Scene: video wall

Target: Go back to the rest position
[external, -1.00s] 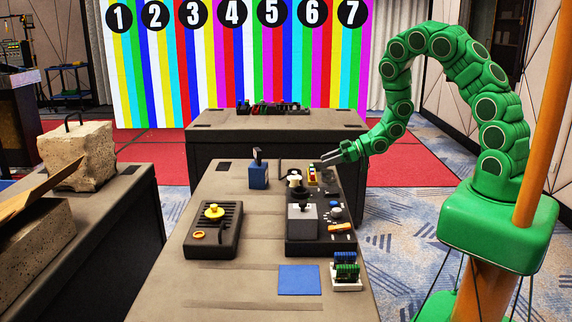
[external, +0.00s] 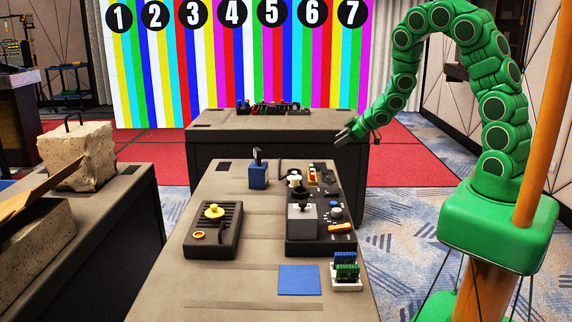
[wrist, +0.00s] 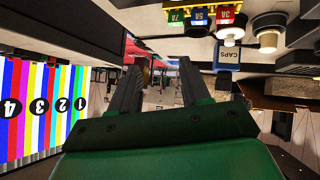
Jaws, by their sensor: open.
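My gripper (external: 343,134) is at the end of my green arm, in the air above the far right end of the long table (external: 262,185) in the external view. In the wrist view my gripper (wrist: 160,75) shows two dark fingers spread apart with nothing between them. The black control panel (external: 320,247) with a grey block and joystick is on the table's right side, below and nearer than the gripper. The wrist view, turned upside down, shows a blue CAPS block (wrist: 227,57) and small coloured buttons (wrist: 202,15) near the fingers.
A dark box with a yellow button (external: 213,230), a blue joystick box (external: 258,175) and a blue square (external: 300,280) are on the table. A second table (external: 230,122) stands behind, before the numbered colour-striped wall (external: 235,70). Stone blocks (external: 78,155) stand at left.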

